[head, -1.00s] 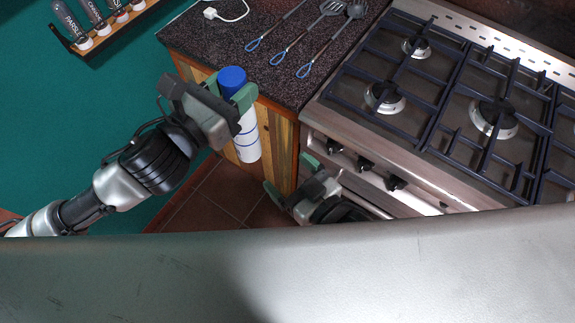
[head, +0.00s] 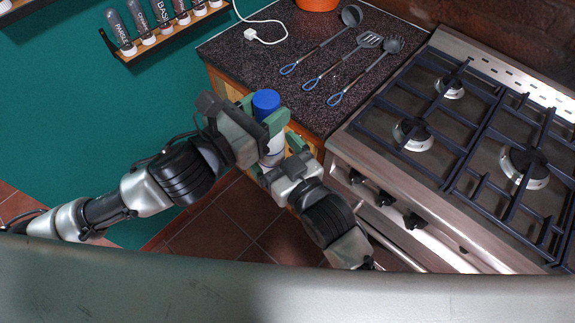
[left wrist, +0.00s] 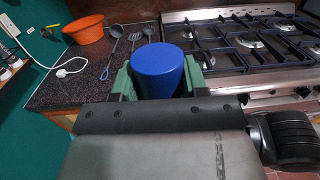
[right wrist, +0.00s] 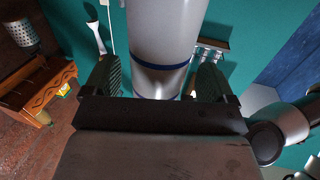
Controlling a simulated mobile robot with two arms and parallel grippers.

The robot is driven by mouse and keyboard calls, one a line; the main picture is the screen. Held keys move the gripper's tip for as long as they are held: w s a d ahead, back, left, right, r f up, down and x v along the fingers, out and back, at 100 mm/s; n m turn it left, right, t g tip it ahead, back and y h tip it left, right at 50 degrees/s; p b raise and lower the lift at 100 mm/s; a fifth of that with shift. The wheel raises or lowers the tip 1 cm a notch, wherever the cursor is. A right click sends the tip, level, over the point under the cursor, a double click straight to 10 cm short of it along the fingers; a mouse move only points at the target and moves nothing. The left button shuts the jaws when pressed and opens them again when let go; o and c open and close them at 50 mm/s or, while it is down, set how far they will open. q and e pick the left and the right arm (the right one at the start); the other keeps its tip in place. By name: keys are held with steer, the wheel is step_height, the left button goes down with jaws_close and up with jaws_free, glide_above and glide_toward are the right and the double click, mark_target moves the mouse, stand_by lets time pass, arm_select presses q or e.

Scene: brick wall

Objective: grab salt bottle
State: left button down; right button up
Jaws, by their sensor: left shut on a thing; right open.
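The salt bottle (head: 267,103) is a white cylinder with a blue cap and blue bands, held upright in front of the counter. My left gripper (head: 263,120) is shut on its upper part, just below the cap. The blue cap (left wrist: 158,70) fills the gap between the fingers in the left wrist view. My right gripper (head: 275,163) is open at the lower part of the bottle. In the right wrist view the white body (right wrist: 165,45) stands between my right gripper's (right wrist: 160,85) spread fingers. I cannot tell whether they touch it.
The dark counter (head: 240,65) holds several blue-handled utensils (head: 322,75), a white plug with a cord (head: 252,35) and an orange bowl (left wrist: 84,28). A gas stove (head: 470,140) stands to the right. A wall rack with spice jars (head: 160,35) is at upper left.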

arm_select(q)
steer(key=shift+r, duration=0.1)
arm_select(e)
steer(key=shift+w+a, duration=0.35)
steer(key=c, duration=1.2)
arm_select(q)
steer(key=c, duration=0.5)
jaws_free()
